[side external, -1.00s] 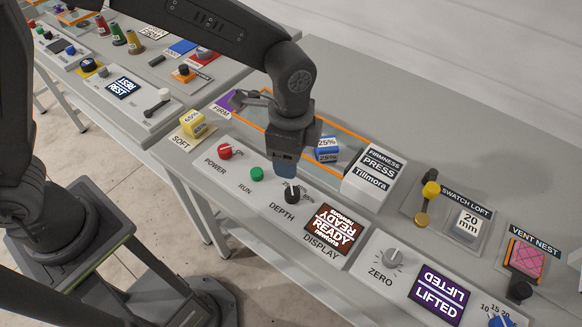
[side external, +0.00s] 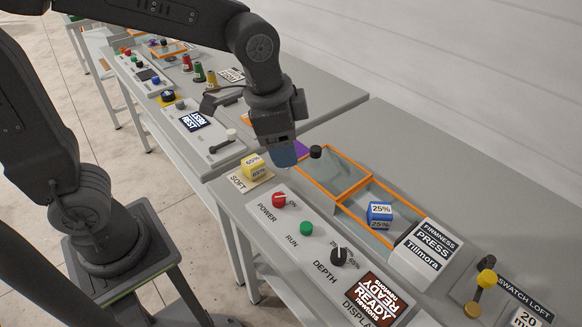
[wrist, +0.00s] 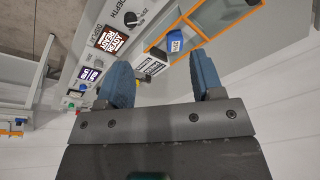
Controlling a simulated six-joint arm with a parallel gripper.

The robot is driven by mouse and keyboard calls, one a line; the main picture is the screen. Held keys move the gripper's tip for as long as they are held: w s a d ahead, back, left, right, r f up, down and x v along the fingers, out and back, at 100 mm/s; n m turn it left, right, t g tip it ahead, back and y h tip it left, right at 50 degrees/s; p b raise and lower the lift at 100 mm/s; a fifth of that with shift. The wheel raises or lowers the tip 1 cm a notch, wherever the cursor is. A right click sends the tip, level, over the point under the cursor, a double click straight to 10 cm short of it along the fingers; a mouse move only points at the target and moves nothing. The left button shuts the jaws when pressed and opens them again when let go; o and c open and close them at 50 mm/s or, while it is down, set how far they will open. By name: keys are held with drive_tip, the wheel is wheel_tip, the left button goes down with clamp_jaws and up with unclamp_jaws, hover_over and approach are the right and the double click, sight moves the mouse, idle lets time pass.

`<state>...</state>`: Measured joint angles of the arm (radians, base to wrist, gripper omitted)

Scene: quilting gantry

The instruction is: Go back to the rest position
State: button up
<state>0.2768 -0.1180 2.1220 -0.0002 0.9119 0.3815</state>
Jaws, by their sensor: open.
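My gripper (side external: 284,155) hangs above the work table near the gap between the two tables, behind the yellow block, in the side external view. In the wrist view its two blue fingers (wrist: 160,85) are spread apart with nothing between them. The firmness press (side external: 420,245) stands to the right of my gripper, with a blue 25% block (side external: 380,211) in its orange-framed tray (side external: 337,190). A yellow 65% block (side external: 254,167) sits on the SOFT pad, left of and below my gripper.
The press panel carries a red POWER button (side external: 279,200), a green RUN button (side external: 306,228), a black DEPTH knob (side external: 339,257) and a READY display (side external: 375,298). A second table (side external: 330,98) with spools and switches stands behind. The press table's back right is bare.

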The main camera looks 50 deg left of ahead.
drive_tip(key=s+a+r+n+t, duration=0.2)
drive_tip(key=s+a+n+t, duration=0.1)
drive_tip(key=s+a+n, duration=0.4)
drive_tip(key=s+a, duration=0.2)
drive_tip(key=s, duration=0.1)
drive_tip(key=shift+r+n+y, duration=0.3)
drive_tip(key=shift+r+y, duration=0.05)
drive_tip(key=shift+y, duration=0.05)
drive_tip(key=shift+d, duration=0.1)
